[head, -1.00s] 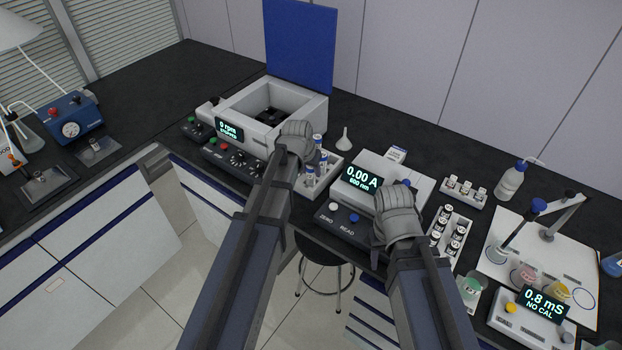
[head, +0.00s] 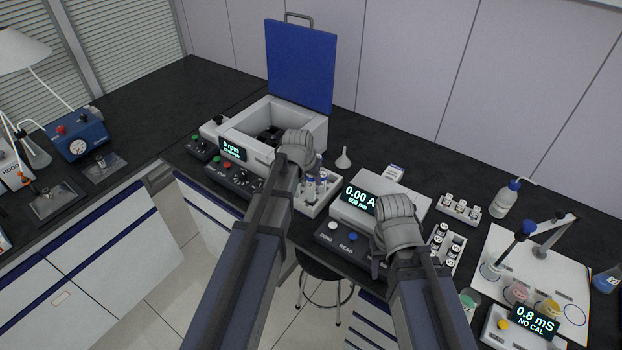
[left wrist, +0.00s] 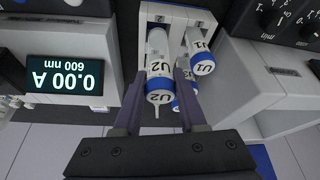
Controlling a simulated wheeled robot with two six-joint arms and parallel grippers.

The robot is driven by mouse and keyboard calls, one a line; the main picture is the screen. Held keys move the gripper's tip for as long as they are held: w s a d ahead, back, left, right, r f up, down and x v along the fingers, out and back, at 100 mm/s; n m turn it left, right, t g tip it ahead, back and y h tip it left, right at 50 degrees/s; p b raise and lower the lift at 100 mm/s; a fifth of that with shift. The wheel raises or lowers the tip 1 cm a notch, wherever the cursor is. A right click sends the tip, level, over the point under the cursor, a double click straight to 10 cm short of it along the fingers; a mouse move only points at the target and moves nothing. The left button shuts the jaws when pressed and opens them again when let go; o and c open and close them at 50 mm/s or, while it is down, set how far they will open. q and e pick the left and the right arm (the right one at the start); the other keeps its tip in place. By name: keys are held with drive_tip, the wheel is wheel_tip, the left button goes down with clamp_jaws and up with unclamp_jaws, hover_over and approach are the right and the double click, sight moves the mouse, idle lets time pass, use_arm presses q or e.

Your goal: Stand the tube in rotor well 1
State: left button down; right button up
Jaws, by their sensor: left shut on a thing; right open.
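My left gripper (left wrist: 158,88) is shut on a tube marked U2 (left wrist: 158,68), white with a blue band, in the left wrist view. The tube is at the white tube rack (left wrist: 205,20); I cannot tell whether its lower end is clear of it. A tube marked U1 (left wrist: 201,52) and another partly hidden tube stand beside it. In the head view the rack (head: 316,209) is right of my left gripper (head: 300,152), whose fingertips are hidden. The centrifuge (head: 306,135) has its blue lid (head: 300,65) up; its dark rotor (head: 272,134) is partly visible, well numbers unreadable. My right gripper (head: 378,262) is open and empty.
The photometer (head: 350,215) stands right of the rack, close to both arms. A small funnel (head: 343,160) is behind the rack. A vial rack (head: 441,247) is further right. The bench left of the centrifuge has free room.

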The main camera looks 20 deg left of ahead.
use_arm(q)
wheel_tip(320, 180, up, 5)
drive_tip(key=p, duration=0.4)
drive_tip(key=shift+r, duration=0.1)
